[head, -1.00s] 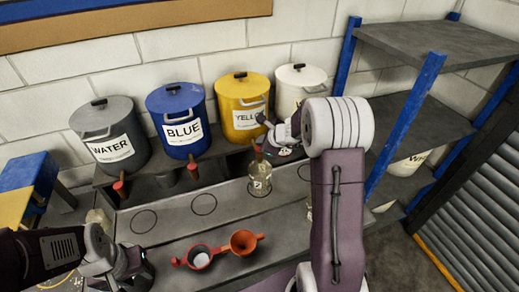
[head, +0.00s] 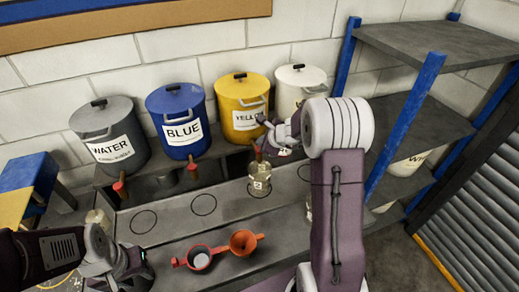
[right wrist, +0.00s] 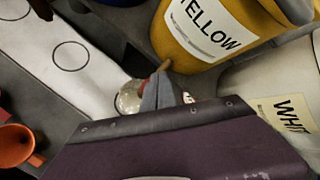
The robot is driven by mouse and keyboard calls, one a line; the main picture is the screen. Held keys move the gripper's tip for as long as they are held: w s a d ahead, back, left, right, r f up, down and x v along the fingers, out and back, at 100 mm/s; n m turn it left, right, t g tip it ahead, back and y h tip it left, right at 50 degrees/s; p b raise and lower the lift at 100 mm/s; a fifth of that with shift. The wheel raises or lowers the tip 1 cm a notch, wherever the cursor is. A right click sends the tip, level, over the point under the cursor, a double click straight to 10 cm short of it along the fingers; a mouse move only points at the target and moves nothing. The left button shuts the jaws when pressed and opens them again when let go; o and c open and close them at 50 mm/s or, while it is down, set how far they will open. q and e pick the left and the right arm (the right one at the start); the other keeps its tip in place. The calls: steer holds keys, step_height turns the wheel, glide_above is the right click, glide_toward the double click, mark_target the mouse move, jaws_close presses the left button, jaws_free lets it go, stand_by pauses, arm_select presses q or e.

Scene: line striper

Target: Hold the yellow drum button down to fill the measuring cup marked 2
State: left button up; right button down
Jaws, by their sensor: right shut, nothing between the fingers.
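The yellow drum (head: 240,108) stands on the back ledge, its label partly covered by my right gripper. Its brown spout (head: 258,154) points down above the clear measuring cup (head: 260,184), which bears a 2 tag and stands in a ring. My right gripper (head: 267,143) is shut and empty at the spout. In the right wrist view its grey fingertips (right wrist: 160,92) lie close against a small red part (right wrist: 145,84), mostly hidden; whether they press it I cannot tell. The cup's liquid level is unclear. My left gripper (head: 132,272) is low at the left, its jaws unclear.
The grey water drum (head: 108,135), blue drum (head: 178,120) and white drum (head: 299,85) stand in the same row. Red (head: 199,259) and orange (head: 243,241) funnel-like pieces lie on the front bench. Two bench rings at the left are empty. A shelf with blue posts (head: 407,125) stands at the right.

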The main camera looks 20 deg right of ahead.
steer(key=shift+f, duration=0.1)
stand_by(0.4)
steer(key=shift+f+b, duration=0.35)
steer(key=shift+b, duration=0.2)
steer(key=shift+f+b, duration=0.45)
steer(key=shift+b, duration=0.05)
stand_by(6.5)
